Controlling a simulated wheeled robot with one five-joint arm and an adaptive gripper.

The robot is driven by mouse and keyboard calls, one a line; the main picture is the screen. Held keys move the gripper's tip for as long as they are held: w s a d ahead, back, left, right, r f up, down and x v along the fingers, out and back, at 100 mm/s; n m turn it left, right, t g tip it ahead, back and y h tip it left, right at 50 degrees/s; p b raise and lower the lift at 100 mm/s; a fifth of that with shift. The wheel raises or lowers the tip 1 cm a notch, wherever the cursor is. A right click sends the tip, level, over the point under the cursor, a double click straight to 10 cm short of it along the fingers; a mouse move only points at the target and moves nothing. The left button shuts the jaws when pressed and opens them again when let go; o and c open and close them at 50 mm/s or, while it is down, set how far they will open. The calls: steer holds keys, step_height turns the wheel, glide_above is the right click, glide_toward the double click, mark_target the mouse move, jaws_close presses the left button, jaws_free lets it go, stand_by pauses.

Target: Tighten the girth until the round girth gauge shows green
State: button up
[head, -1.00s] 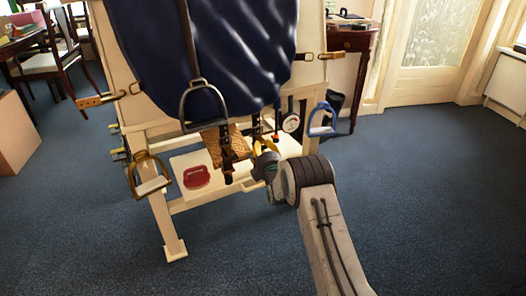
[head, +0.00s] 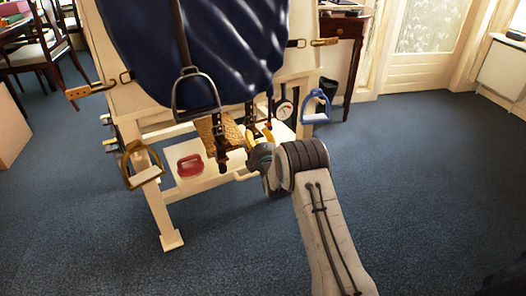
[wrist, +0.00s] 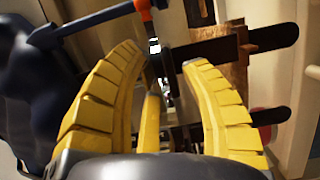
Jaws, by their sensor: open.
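The round girth gauge (head: 284,110) hangs below the right side of the saddle rack in the head view. Its face is pale with a reddish part; it is too small to read. Dark girth straps (head: 222,150) with metal fittings hang under the blue cover. My gripper (head: 260,135) is beside these straps, its yellow fingers partly hidden by my arm. In the wrist view my gripper (wrist: 165,60) is open. A dark strap (wrist: 205,52) crosses just beyond the fingertips, and a thin metal piece stands between them. I cannot tell whether they touch.
A blue stirrup (head: 317,107) hangs right of the gauge, a grey stirrup (head: 196,93) in front of the cover and a brass one (head: 141,166) at left. A red object (head: 190,166) lies on the rack's shelf. The carpet at right is clear.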

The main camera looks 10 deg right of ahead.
steer(key=s, duration=1)
steer(key=shift+s, duration=0.2)
steer(key=shift+r, duration=0.1)
stand_by(0.6)
steer(key=s+r+m+g+p, duration=0.2)
steer(key=s+r+m+p, duration=0.15)
steer(key=r+p, duration=0.5)
steer(key=s+r+m+g+p, duration=0.2)
steer(key=s+r+p, duration=0.3)
steer(key=r, duration=0.6)
steer(key=s+r+m+g+p, duration=0.2)
steer(key=r+m+g+p, duration=0.1)
steer(key=r+p, duration=0.6)
steer(key=s+r+m+g+p, duration=0.3)
steer(key=s+r+p, duration=0.7)
steer(key=s, duration=0.6)
steer(key=s+r+m+g+p, duration=0.4)
steer(key=s+r+m+p, duration=0.2)
steer(key=s+r+p, duration=0.3)
steer(key=s+r, duration=0.4)
steer(key=s, duration=0.3)
steer(key=shift+d+r+g+p, duration=0.15)
steer(key=shift+g+p, duration=0.15)
steer(key=shift+p, duration=0.1)
steer(key=shift+w+m, duration=0.1)
steer(key=shift+m, duration=0.15)
